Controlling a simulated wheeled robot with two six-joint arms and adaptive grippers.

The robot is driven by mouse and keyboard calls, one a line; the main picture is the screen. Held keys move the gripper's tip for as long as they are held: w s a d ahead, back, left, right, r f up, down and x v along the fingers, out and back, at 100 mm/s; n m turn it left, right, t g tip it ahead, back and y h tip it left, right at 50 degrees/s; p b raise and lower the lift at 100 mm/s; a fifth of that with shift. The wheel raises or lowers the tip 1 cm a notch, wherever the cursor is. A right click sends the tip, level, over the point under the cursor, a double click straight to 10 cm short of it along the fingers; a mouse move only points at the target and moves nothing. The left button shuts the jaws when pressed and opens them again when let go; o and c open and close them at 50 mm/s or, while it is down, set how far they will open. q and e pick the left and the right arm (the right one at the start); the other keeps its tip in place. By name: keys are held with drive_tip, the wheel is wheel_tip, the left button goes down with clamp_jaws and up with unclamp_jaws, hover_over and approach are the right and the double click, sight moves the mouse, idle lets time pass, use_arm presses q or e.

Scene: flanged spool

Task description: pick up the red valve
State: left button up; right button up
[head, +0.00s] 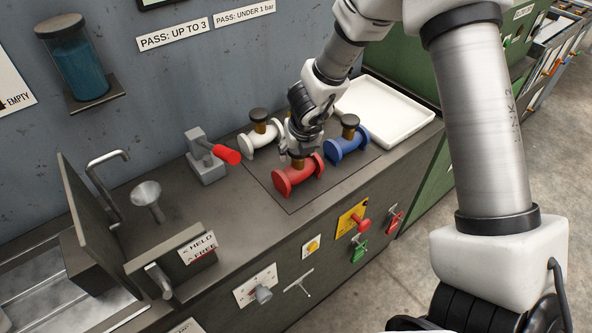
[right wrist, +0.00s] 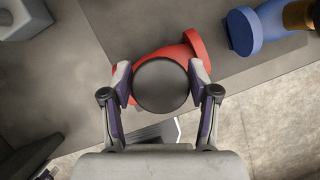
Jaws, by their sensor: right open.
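The red valve (head: 298,175) is a flanged spool lying on its side on a dark mat on the bench. It also shows in the right wrist view (right wrist: 192,48), with a round dark knob (right wrist: 162,84) on top. My right gripper (head: 298,150) is above the red valve and hides its knob in the head view. In the right wrist view the two fingers of my right gripper (right wrist: 161,86) stand one on each side of the knob, very close to it. I cannot tell whether they touch it. My left gripper is not in view.
A white valve (head: 260,138) stands behind left and a blue valve (head: 348,141) right of the red one. A white tray (head: 425,117) lies at the right. A grey fixture with a red handle (head: 226,154) and a funnel (head: 147,194) stand left. Bench space before the fixture is clear.

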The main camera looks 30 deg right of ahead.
drive_tip(key=shift+x, duration=1.2)
drive_tip(key=shift+s+r, duration=0.1)
drive_tip(key=shift+r, duration=0.1)
drive_tip(key=shift+c, duration=0.4)
drive_tip(key=c, duration=0.5)
clamp_jaws()
drive_tip(key=shift+r, duration=0.1)
